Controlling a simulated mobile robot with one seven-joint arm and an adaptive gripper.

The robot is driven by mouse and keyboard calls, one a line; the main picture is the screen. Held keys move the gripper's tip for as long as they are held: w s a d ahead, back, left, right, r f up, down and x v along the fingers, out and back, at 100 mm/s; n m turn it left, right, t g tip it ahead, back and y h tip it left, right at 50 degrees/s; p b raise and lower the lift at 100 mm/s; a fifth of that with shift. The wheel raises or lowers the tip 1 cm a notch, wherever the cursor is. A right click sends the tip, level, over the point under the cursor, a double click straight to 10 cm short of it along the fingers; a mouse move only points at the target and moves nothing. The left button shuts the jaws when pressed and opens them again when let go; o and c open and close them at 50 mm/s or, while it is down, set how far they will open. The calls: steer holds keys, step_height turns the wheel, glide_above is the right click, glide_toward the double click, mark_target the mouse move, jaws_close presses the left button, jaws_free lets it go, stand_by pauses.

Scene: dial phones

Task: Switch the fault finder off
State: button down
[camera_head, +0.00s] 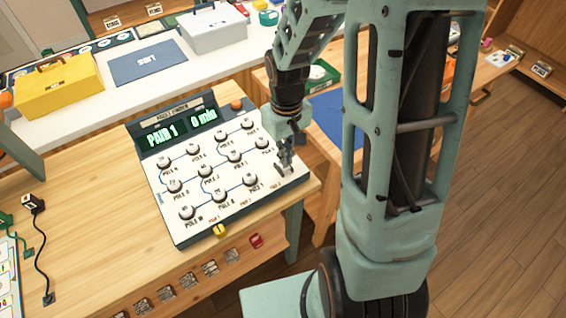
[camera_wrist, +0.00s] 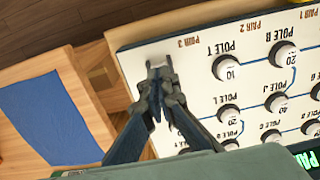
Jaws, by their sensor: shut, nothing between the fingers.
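The fault finder (camera_head: 215,165) is a white sloped panel in a dark frame on the wooden bench. Its display (camera_head: 180,126) is lit green and reads "PAIR 1" and "0 min". Several round white knobs with "POLE" labels stand on the panel, and they also show in the wrist view (camera_wrist: 227,67). An orange button (camera_head: 237,104) sits at the top right of its housing. My gripper (camera_head: 287,168) is shut and empty at the panel's lower right corner. In the wrist view its fingertips (camera_wrist: 158,64) are near the "PAIR 3" label; contact cannot be told.
A yellow piece (camera_head: 220,230) and a red piece (camera_head: 256,241) are at the bench's front edge. A yellow toolbox (camera_head: 60,90), a blue mat (camera_head: 148,63) and a grey box (camera_head: 212,32) are on the white counter behind. A black cable (camera_head: 42,250) lies at left.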

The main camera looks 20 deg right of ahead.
steer(key=shift+f+b, duration=0.9)
steer(key=shift+f, duration=0.25)
stand_by(0.4)
steer(key=shift+r+p, duration=2.85)
steer(key=shift+r, duration=0.75)
steer(key=shift+f, duration=0.1)
